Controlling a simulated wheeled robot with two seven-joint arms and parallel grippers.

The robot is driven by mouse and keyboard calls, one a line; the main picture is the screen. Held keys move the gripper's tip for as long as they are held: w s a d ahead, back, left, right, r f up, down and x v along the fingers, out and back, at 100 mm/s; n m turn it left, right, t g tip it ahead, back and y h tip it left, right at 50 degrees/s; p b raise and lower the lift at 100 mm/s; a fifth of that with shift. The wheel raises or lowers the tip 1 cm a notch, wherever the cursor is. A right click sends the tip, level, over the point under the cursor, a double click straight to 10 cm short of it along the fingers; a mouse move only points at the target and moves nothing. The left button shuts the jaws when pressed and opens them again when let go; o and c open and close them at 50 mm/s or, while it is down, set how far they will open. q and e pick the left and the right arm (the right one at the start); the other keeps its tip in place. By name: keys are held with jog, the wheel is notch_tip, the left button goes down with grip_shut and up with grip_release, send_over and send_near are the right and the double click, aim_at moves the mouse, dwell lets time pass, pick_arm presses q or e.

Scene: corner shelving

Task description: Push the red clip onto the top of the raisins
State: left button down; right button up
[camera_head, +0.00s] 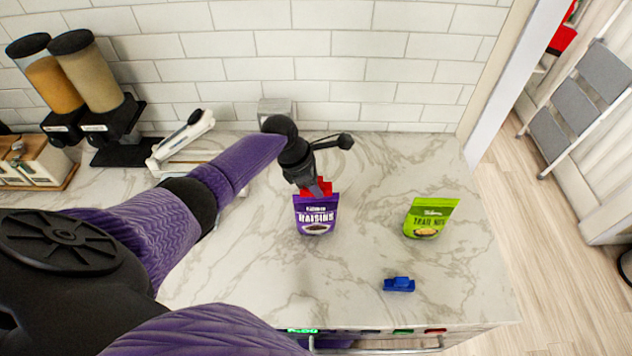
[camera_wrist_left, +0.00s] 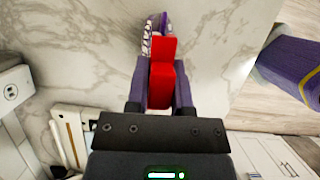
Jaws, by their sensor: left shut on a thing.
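The purple raisins bag (camera_head: 316,216) stands upright on the marble counter, left of the counter's middle. The red clip (camera_head: 318,187) is at the bag's top edge. My left gripper (camera_head: 320,188) reaches in from the left above the bag and is shut on the red clip. In the left wrist view the red clip (camera_wrist_left: 162,72) sits between the two fingers, with part of the raisins bag (camera_wrist_left: 154,38) just beyond it. The fingers hide how far the clip sits over the bag's edge. My right gripper is not in view.
A green trail mix bag (camera_head: 430,218) stands to the right, with a blue clip (camera_head: 399,284) lying nearer the front edge. Two dispensers (camera_head: 90,80) and a white-handled item (camera_head: 182,138) stand at the back left. The counter between the bags is clear.

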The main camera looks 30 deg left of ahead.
pick_arm(q)
jog(key=shift+f+b, duration=0.6)
jog(key=shift+f, duration=0.45)
jog(key=shift+c, duration=2.1)
grip_release()
jog(key=p+v, duration=0.3)
jog(key=v, duration=0.6)
jog(key=shift+r+p, duration=0.1)
jog(key=shift+p, duration=0.2)
jog(key=shift+s+a+r, duration=0.1)
jog(key=shift+r, duration=0.2)
